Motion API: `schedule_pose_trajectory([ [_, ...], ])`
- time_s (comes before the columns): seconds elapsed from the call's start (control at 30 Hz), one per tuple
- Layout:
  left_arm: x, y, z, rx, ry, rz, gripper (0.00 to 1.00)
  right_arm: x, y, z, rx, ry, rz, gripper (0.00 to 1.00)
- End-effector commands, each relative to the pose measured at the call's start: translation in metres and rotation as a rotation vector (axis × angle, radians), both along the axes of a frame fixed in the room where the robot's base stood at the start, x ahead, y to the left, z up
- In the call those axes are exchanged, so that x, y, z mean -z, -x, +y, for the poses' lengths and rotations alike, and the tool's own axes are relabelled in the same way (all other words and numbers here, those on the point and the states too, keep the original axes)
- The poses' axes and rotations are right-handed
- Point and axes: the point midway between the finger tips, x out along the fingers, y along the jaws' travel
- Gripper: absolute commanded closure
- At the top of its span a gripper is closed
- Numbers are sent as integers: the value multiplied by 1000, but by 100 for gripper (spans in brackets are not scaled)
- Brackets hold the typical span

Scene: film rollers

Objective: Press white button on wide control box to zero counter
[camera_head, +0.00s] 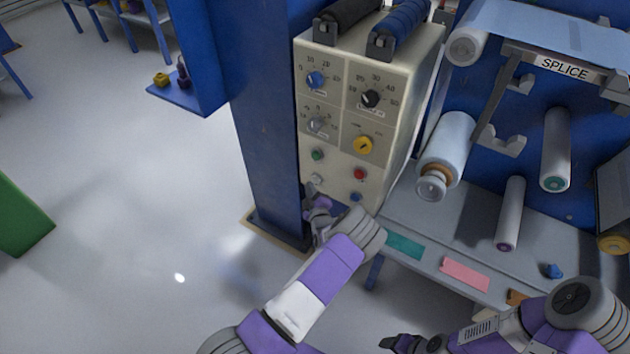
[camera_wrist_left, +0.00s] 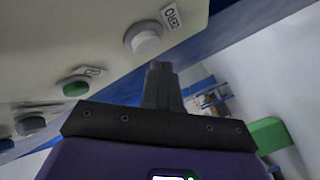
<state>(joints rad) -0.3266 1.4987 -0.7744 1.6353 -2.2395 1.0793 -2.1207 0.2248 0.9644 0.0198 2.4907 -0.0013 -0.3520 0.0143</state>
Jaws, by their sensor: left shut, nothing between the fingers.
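The wide control box (camera_head: 335,160) is cream, with dials and coloured buttons on its front, fixed beside a blue post. The white button (camera_head: 316,179) is at the lower left of this face. In the left wrist view the white button (camera_wrist_left: 146,40) is round, beside a "ZERO" label (camera_wrist_left: 172,17). My left gripper (camera_head: 309,192) is at the box's lower left, just below the white button and partly hidden by its own wrist. In the wrist view its fingers (camera_wrist_left: 160,72) are shut, empty, and end a little short of the button. My right gripper (camera_head: 392,342) is at the bottom edge, away from the box.
A green button (camera_head: 316,155), red button (camera_head: 359,174) and blue button (camera_head: 355,197) are near the white one. The blue post (camera_head: 262,130) stands left of the box. A grey shelf (camera_head: 425,215) with coloured strips and rollers is to the right. Open floor lies left.

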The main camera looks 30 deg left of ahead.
Motion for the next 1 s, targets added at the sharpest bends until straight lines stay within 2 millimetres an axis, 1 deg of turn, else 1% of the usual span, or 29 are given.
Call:
schedule_pose_trajectory([
  [0.27, 0, -1, 0, 0, 0, 0, 100, 1, 0, 0, 0, 0, 0, 35],
  [0.5, 1, -8, -1, 1, 0, 0, 100, 4, 0, 0, 0, 0, 0, 35],
  [1.0, 0, -10, -1, 0, 0, 0, 100, 5, 0, 0, 0, 0, 0, 35],
])
